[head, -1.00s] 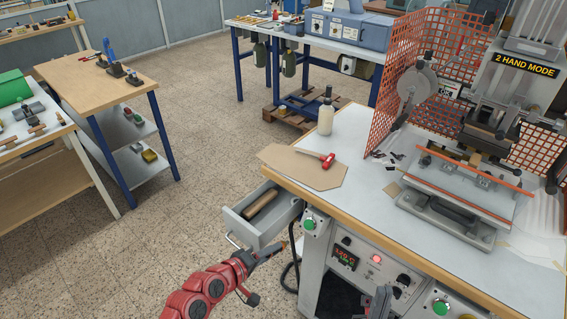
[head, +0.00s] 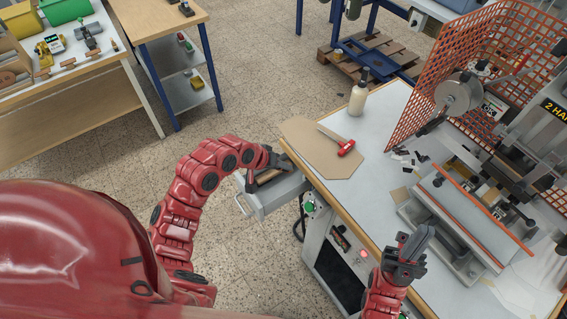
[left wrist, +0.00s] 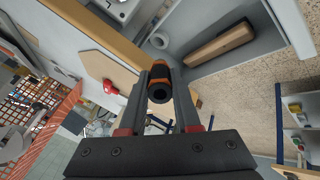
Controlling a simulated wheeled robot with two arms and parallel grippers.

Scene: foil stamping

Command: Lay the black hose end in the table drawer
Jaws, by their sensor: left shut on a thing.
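My left gripper (head: 268,160) is over the open grey table drawer (head: 275,200). The grey drawer also shows in the left wrist view (left wrist: 258,46), beyond the fingers. A brown wooden piece (left wrist: 220,43) lies in it. The hose end is held, and its height above the drawer is hard to tell. My right gripper (head: 408,248) is above the table's front edge; its finger gap is unclear.
The floor left of the drawer is clear.

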